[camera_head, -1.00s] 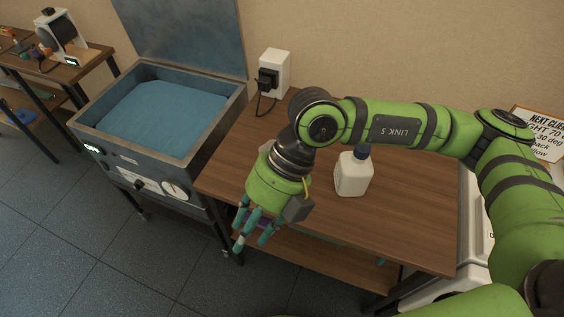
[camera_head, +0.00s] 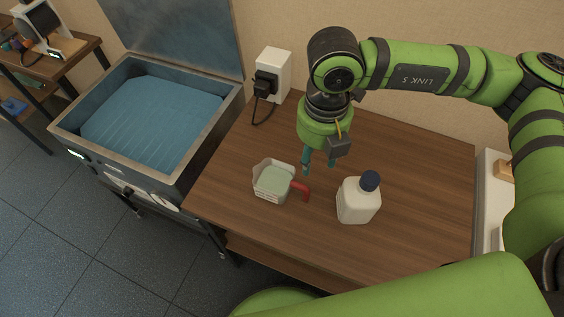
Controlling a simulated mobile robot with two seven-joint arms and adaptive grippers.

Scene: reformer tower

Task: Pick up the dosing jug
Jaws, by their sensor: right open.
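The dosing jug (camera_head: 272,182) is a small clear-white jug with a pale green inside and a red handle that points right. It stands upright on the wooden table (camera_head: 420,190), left of the white bottle. My right gripper (camera_head: 318,167) hangs fingers down, above and behind the red handle (camera_head: 301,190), apart from the jug as far as I can see. Its teal fingers are spread and empty. A green part of my own body fills the bottom right. My left gripper is not in view.
A white bottle (camera_head: 358,203) with a dark blue cap stands right of the jug. A metal tank of blue water (camera_head: 150,120) with a raised lid stands left of the table. A white socket box (camera_head: 272,72) with a black plug is at the wall. Table space right of the bottle is clear.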

